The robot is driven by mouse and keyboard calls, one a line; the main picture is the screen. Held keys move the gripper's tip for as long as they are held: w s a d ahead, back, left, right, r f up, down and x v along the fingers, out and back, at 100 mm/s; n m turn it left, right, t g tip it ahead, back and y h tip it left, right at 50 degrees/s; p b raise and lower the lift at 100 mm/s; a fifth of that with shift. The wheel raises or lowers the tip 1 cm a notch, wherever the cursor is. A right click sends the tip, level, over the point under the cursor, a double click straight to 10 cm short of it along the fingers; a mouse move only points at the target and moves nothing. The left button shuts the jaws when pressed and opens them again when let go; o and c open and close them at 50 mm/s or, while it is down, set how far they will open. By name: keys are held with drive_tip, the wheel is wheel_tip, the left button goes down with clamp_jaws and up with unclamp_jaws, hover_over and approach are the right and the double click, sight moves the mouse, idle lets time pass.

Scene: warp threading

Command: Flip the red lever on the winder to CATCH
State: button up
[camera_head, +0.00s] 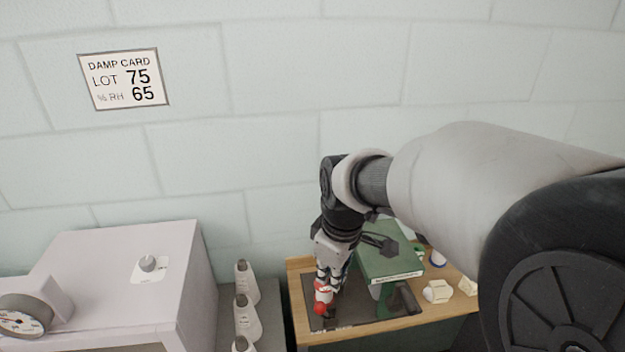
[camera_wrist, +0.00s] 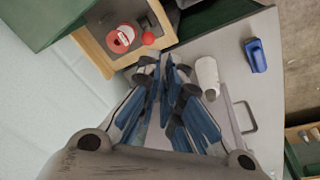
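In the wrist view a red ball-shaped knob (camera_wrist: 148,38) shows over a dark surface, beside a red-and-white round part (camera_wrist: 121,38). The knob looks like the lever's end; its stem and any CATCH lettering cannot be made out. In the head view red parts (camera_head: 321,298) show at the lower end of my gripper (camera_head: 328,277), over a dark plate (camera_head: 373,318). My gripper (camera_wrist: 162,62) has its fingers close together with nothing visible between them. Its tips appear just below the knob in the wrist view; contact cannot be told.
The dark plate lies in a wood-edged tray (camera_head: 380,331). A green box (camera_head: 390,262) stands right of my gripper, with small pale blocks (camera_head: 437,291) beyond. White bottles (camera_head: 245,318) line the left. A pale cabinet (camera_head: 110,265) stands further left. A blue object (camera_wrist: 256,55) shows in the wrist view.

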sight(325, 312)
drive_tip(key=w+a+f+n, duration=0.2)
drive_tip(key=a+f, duration=0.1)
drive_tip(key=w+a+f+n+g+p, duration=0.1)
drive_tip(key=w+a+f+n, duration=0.1)
drive_tip(key=a+f, duration=0.1)
drive_tip(key=w+a+f+n+p, duration=0.1)
drive_tip(key=w+a+f+n, duration=0.1)
drive_tip(key=a+f, duration=0.1)
drive_tip(key=shift+w+a+f, duration=0.1)
drive_tip(key=shift+w+f, duration=0.1)
drive_tip(key=shift+f, duration=0.6)
clamp_jaws()
drive_tip(key=shift+w+a+f, duration=0.1)
drive_tip(key=shift+a+f, duration=0.1)
drive_tip(key=shift+f, duration=0.15)
drive_tip(key=shift+f, duration=0.1)
drive_tip(key=d+f+b, duration=0.1)
drive_tip(key=f, duration=0.2)
drive_tip(key=d+f, duration=0.1)
drive_tip(key=f, duration=0.2)
drive_tip(key=d+f+b, duration=0.1)
drive_tip(key=f, duration=0.1)
drive_tip(key=shift+w+f+b, duration=0.25)
drive_tip(key=shift+f+b, duration=0.1)
drive_tip(key=shift+f, duration=0.05)
drive_tip(key=shift+d, duration=0.15)
drive_tip(key=shift+r, duration=0.1)
drive_tip(key=shift+d, duration=0.15)
